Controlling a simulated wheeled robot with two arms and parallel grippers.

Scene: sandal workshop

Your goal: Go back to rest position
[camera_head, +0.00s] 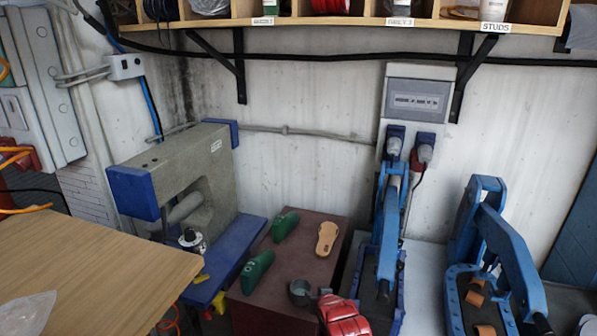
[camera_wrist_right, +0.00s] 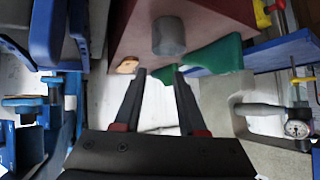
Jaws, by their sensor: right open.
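My right gripper (camera_wrist_right: 158,71) shows in the right wrist view with its two dark fingers apart and nothing between them. Beyond the fingertips is a brown-topped bench carrying a grey cup (camera_wrist_right: 168,35), a green shoe last (camera_wrist_right: 215,56) and a tan sole (camera_wrist_right: 127,65). My left gripper is in neither view.
The brown bench (camera_head: 270,312) holds two green lasts (camera_head: 285,226) and a tan sole (camera_head: 327,238). Blue presses (camera_head: 390,240) stand to its right, a grey-green machine (camera_head: 190,165) to its left. A wooden table (camera_head: 90,270) is at lower left. A shelf runs above.

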